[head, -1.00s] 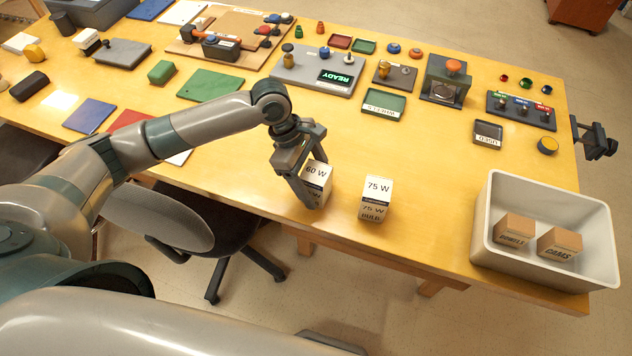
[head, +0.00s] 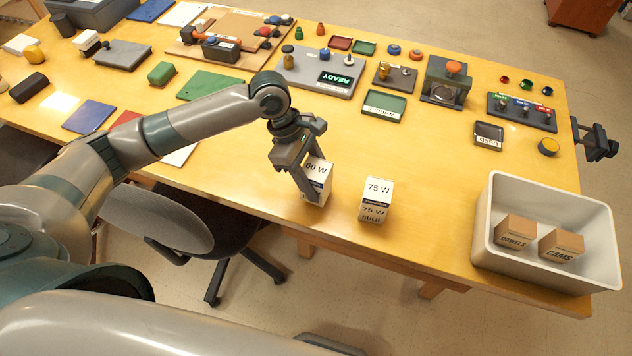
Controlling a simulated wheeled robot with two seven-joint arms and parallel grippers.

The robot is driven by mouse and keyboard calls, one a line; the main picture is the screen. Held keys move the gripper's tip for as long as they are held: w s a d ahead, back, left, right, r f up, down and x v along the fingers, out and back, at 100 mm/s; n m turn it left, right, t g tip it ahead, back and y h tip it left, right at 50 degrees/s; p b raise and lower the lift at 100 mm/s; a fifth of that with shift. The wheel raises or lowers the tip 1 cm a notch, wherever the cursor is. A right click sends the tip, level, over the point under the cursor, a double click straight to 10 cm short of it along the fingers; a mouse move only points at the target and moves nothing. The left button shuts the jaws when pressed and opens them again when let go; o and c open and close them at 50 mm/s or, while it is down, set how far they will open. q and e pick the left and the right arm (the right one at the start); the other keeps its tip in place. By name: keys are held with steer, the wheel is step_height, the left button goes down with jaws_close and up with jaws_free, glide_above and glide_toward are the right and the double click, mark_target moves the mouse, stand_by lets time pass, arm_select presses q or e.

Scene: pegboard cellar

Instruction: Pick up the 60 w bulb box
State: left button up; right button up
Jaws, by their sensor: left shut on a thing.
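The 60 W bulb box (head: 318,172) is a small white box with dark lettering, near the front edge of the table in the head view. My left gripper (head: 312,186) comes down over it from above and is shut on it, with a finger across its left side. The gripper hides part of the box, and I cannot tell whether its bottom touches the table. My right gripper is not in view.
A similar 75 W bulb box (head: 376,200) stands just to the right, apart from the held box. A grey bin (head: 480,225) with two brown cartons is at the right front. The wooden table (head: 420,165) is clear behind the 75 W box.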

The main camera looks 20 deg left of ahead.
arm_select(q)
steer(key=shift+s+d+r+b, duration=0.1)
steer(key=shift+s+r+b, duration=0.05)
steer(key=shift+r, duration=0.5)
steer(key=shift+s+r+b, duration=0.1)
steer(key=shift+r+b, duration=0.05)
steer(key=shift+r, duration=0.45)
steer(key=s+d+r+b, duration=0.1)
steer(key=s+d+r, duration=0.1)
steer(key=s+r, duration=0.4)
steer(key=s, duration=0.5)
steer(key=shift+d+r, duration=0.15)
steer(key=shift+r, duration=0.25)
steer(key=shift+d, duration=0.1)
